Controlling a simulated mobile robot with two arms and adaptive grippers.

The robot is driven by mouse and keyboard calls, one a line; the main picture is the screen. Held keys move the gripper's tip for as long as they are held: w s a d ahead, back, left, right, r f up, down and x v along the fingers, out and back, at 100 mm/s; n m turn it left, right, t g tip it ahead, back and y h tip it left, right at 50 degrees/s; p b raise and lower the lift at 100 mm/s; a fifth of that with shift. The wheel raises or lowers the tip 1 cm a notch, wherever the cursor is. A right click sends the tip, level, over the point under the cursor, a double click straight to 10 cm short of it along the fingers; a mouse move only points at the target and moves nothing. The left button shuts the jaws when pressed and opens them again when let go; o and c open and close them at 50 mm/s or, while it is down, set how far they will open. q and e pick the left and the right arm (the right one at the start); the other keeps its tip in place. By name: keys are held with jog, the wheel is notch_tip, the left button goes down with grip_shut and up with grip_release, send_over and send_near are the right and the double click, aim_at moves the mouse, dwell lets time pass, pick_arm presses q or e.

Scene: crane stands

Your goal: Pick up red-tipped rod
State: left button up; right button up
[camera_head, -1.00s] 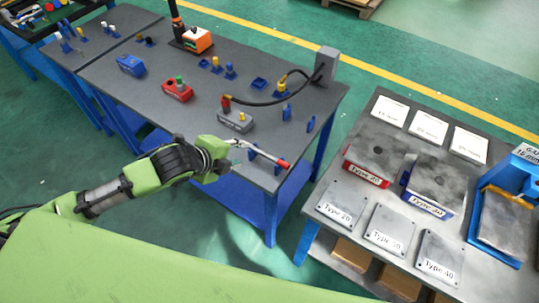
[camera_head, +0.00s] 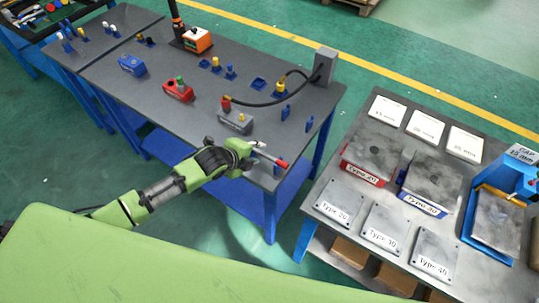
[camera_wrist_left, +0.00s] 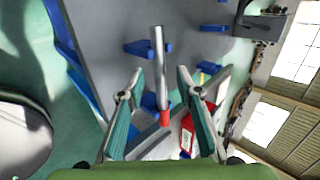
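The red-tipped rod is a slim silver bar with a red end (camera_head: 282,163) at the front right corner of the grey table. In the left wrist view the rod (camera_wrist_left: 158,65) runs away from the camera, its red end nearest, over blue supports (camera_wrist_left: 163,48). My left gripper (camera_head: 258,153) is at the rod in the head view and covers part of it. In the left wrist view its fingers (camera_wrist_left: 160,78) are spread, one on each side of the rod, with gaps visible. Whether the rod still rests on the supports is unclear. My right gripper is not in view.
A plate table (camera_head: 318,185) stands to the right, across a gap.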

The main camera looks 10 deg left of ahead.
pick_arm(q)
jog(key=shift+w+d+f, duration=0.1)
jog(key=shift+w+f, duration=0.1)
grip_shut()
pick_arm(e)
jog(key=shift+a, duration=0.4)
pick_arm(q)
jog(key=shift+r, duration=0.15)
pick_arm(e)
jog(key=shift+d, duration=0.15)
